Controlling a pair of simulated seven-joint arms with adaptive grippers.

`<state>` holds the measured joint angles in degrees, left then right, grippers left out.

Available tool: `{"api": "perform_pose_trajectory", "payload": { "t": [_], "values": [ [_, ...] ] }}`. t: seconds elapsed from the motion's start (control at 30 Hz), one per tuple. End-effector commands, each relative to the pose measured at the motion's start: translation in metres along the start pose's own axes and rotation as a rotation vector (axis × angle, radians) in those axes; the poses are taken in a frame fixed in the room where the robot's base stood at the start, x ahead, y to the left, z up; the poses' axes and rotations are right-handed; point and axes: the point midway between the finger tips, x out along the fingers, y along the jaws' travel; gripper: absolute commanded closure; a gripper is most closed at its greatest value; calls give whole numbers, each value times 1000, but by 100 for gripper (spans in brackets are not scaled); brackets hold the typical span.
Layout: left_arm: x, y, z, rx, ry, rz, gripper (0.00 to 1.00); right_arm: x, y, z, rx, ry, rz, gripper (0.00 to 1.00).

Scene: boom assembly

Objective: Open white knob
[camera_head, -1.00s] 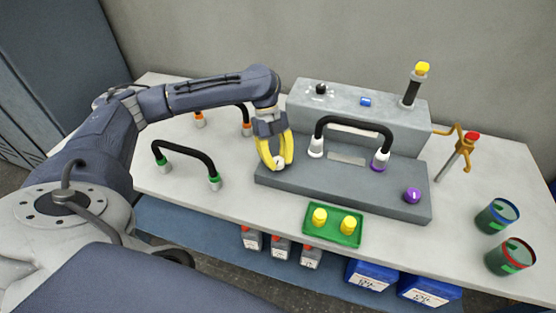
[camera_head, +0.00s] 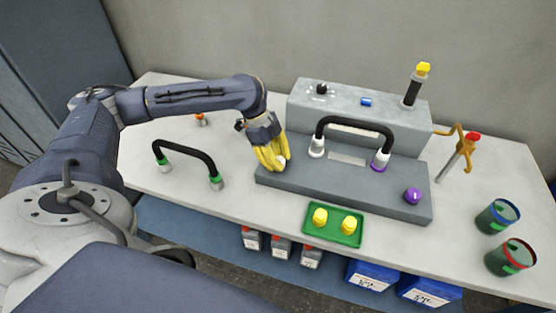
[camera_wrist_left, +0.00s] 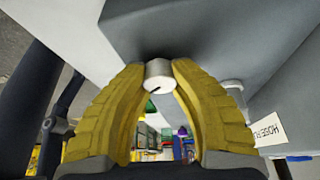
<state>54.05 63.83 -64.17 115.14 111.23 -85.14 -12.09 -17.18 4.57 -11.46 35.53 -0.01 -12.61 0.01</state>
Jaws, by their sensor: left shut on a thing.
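The white knob (camera_wrist_left: 159,76) is between the yellow fingertips of my left gripper (camera_wrist_left: 158,78) in the left wrist view. It sits on the dark grey base block, and a dark slot shows on its face. In the head view the left gripper (camera_head: 274,163) is at the left end of the grey base (camera_head: 345,189), with a small white part of the knob (camera_head: 287,158) showing beside the fingers. The fingers are shut on the knob. My right gripper is not in view.
A black hose (camera_head: 352,120) with white and purple ends arches over the base. A purple knob (camera_head: 412,195) is at its right end. A green tray (camera_head: 333,237) with yellow caps lies in front. A black green-ended hose (camera_head: 186,149) stands left.

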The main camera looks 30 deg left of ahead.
Motion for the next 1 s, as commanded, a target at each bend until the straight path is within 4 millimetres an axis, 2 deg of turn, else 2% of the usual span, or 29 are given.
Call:
{"api": "perform_pose_trajectory", "payload": {
  "t": [0.03,0.6,0.63,0.87,1.0],
  "values": [
    [3,3,-5,-8,10,5,100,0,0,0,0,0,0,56],
    [3,3,-6,-36,11,-8,100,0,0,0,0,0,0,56],
    [2,3,-6,-36,12,-8,73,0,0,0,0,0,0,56],
    [1,1,-3,-37,7,-12,46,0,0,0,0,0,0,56],
    [1,1,-2,-37,5,-13,45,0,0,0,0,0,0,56]
  ]
}}
